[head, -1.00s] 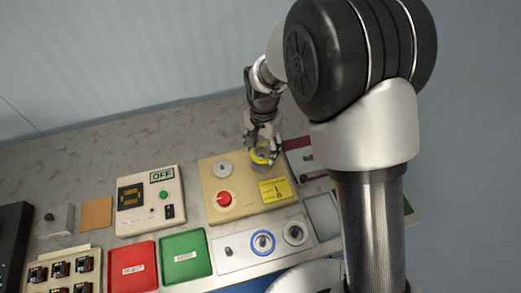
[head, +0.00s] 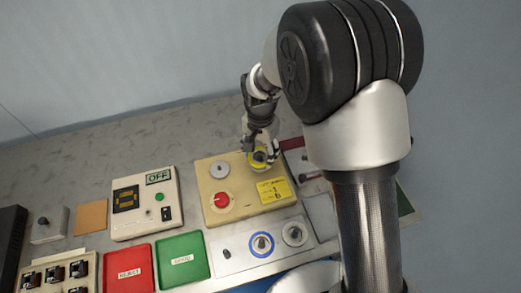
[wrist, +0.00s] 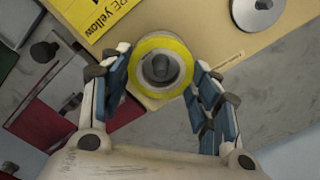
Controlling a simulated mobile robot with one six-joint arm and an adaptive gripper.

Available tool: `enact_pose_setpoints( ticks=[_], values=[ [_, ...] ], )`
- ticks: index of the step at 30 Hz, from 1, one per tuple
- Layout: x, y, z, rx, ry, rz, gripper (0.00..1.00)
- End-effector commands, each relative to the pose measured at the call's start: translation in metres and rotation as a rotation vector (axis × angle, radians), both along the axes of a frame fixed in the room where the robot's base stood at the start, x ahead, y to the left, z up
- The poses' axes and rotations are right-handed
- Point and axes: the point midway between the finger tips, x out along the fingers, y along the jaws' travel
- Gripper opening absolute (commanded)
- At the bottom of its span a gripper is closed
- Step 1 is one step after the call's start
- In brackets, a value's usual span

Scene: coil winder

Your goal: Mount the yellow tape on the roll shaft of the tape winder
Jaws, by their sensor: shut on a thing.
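The yellow tape (wrist: 160,42) is a ring with a grey inside, between the fingers of my gripper (wrist: 160,82) in the wrist view. My gripper is shut on it, one finger pad on either side. The dark round tip of the roll shaft (wrist: 160,67) shows in the middle of the ring, so the tape is around the shaft. I cannot tell how far down it sits. In the head view my gripper (head: 261,154) and the tape (head: 257,165) are at the back right corner of the beige tape winder (head: 242,209), partly hiding each other.
The winder carries a red button (head: 222,200), a metal knob (head: 219,170) and a yellow label (head: 273,191). A box with a display (head: 130,222) stands to its left. A red tray (head: 129,270) and a green tray (head: 182,259) lie in front. A dark red part (head: 296,161) is close by on the right.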

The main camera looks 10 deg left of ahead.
Motion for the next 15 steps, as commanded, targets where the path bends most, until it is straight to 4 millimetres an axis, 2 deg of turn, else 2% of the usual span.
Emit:
enact_pose_setpoints(
  ticks=[11,12,15],
  values=[
    [-0.0003,-0.0001,-0.0117,-0.001,0.001,0.0,0.33],
    [-0.0003,-0.0001,-0.0109,-0.001,0.001,0.0,0.59],
    [-0.0002,-0.0001,-0.0106,-0.001,0.0,0.0,0.66]
  ],
)
